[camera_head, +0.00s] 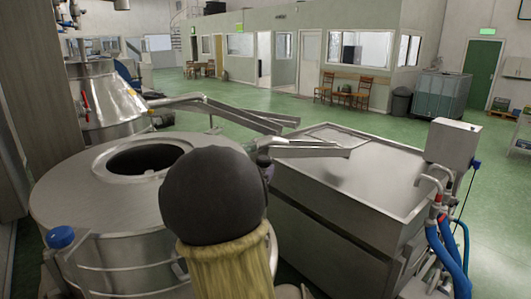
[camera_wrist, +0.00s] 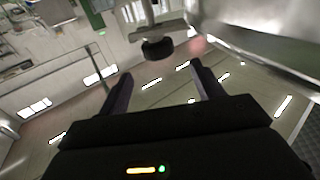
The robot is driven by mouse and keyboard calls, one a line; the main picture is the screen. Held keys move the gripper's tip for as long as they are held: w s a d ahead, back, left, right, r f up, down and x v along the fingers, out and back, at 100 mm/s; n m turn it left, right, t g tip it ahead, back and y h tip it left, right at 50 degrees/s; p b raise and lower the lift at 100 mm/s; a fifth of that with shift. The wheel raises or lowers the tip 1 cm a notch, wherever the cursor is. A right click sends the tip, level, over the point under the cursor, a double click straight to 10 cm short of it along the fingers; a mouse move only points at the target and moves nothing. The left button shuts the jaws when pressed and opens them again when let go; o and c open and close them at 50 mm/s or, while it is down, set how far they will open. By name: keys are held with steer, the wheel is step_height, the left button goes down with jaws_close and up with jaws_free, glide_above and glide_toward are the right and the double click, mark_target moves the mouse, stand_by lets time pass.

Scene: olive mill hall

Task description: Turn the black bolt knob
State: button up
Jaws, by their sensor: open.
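The black bolt knob (camera_wrist: 158,49) shows in the wrist view as a short, dark round piece under a grey metal bracket (camera_wrist: 160,30). My gripper (camera_wrist: 162,72) is open, with its two dark fingers spread apart. The knob lies beyond the fingertips in the picture, roughly in line with the gap between them. Nothing is held, and no contact shows. In the head view I cannot make out the knob; a large dark rounded shape close to the camera hides the middle of the scene.
A round steel vat (camera_head: 85,195) with an open hatch stands at left. A steel tank (camera_head: 375,185) with a control box (camera_head: 453,143) and blue hoses (camera_head: 446,262) stands at right. Metal chutes (camera_head: 235,113) run between them. Green floor (camera_head: 240,92) is open behind.

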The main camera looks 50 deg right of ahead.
mark_target(265, 156)
steer(key=p+x, duration=0.3)
steer(key=x, duration=0.6)
steer(key=shift+d+r+p, duration=0.1)
steer(key=shift+r+p, duration=0.05)
steer(key=shift+p, duration=0.25)
steer(key=shift+w+d, duration=0.3)
steer(key=shift+d, duration=0.15)
steer(key=c, duration=1)
